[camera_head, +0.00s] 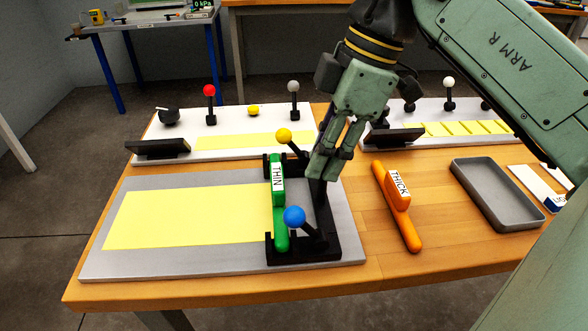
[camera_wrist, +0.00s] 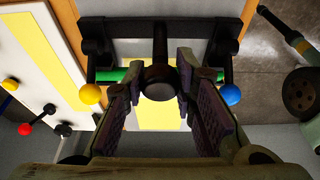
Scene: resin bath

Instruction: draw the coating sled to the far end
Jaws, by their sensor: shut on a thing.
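The coating sled (camera_head: 325,222) is a black frame at the right end of a grey plate (camera_head: 100,262). A yellow sheet (camera_head: 185,217) covers much of the plate to its left. A green bar labelled THIN (camera_head: 279,215) lies across the sled's left side. Two levers stand on the sled, one with a yellow knob (camera_head: 284,135) and one with a blue knob (camera_head: 294,216). My gripper (camera_head: 319,183) is shut on the sled's upright black handle. In the wrist view the handle (camera_wrist: 159,78) stands between the fingers, with the sled's crossbar (camera_wrist: 125,29) beyond.
An orange bar labelled THICK (camera_head: 398,205) lies right of the plate, beside an empty grey tray (camera_head: 462,198). Behind are two white panels (camera_head: 150,137) (camera_head: 515,106) with knobs and black blocks. The plate's left part is clear.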

